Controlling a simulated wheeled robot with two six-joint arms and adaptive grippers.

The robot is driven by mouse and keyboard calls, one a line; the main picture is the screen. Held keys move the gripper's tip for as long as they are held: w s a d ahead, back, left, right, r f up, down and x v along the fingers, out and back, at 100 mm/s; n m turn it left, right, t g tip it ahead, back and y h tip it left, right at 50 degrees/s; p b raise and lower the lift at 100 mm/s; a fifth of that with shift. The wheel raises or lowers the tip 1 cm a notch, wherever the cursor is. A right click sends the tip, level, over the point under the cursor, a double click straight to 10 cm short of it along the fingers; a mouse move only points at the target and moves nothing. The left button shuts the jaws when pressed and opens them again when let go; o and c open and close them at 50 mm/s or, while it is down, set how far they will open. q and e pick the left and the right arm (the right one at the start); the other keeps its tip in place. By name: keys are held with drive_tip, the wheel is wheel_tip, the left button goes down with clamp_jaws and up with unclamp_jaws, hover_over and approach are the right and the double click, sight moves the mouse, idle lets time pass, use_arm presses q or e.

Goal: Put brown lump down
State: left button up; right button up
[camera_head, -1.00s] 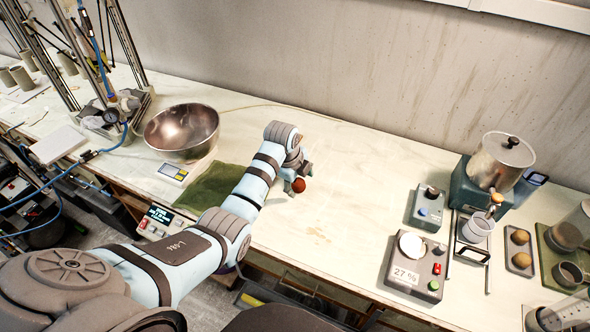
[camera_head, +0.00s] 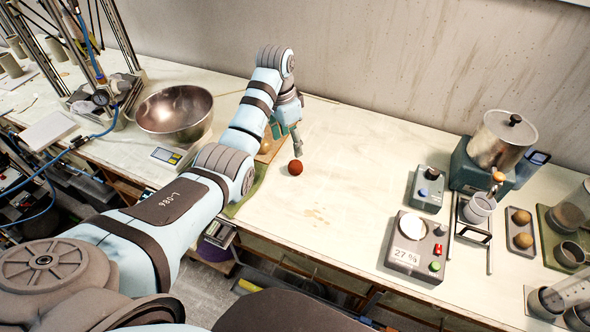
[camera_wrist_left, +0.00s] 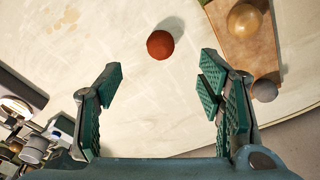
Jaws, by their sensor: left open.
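The brown lump (camera_head: 295,167) is a small reddish-brown ball on the pale table, just below my left gripper (camera_head: 296,142) in the head view. In the left wrist view the lump (camera_wrist_left: 160,44) lies beyond the fingertips, apart from both fingers, with a shadow beside it. My left gripper (camera_wrist_left: 158,88) is open and empty, its green pads wide apart. My right gripper is not in view.
A wooden board (camera_wrist_left: 243,38) with a tan ball (camera_wrist_left: 245,20) and a grey ball (camera_wrist_left: 264,90) lie near the lump. A metal bowl (camera_head: 176,112) stands left. A grey device (camera_head: 416,246) reading 27 % stands right. The table between is clear.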

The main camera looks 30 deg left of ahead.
sight(295, 162)
use_arm(q)
drive_tip(key=f, duration=0.3)
drive_tip(key=w+f+b, duration=0.1)
drive_tip(key=f, duration=0.3)
drive_tip(key=d+f, duration=0.1)
drive_tip(key=f, duration=0.2)
drive_tip(key=shift+w+f+b, duration=0.2)
drive_tip(key=shift+w+b, duration=0.15)
drive_tip(key=shift+b, duration=0.05)
drive_tip(key=shift+r, duration=0.1)
drive_tip(key=c, duration=1.4)
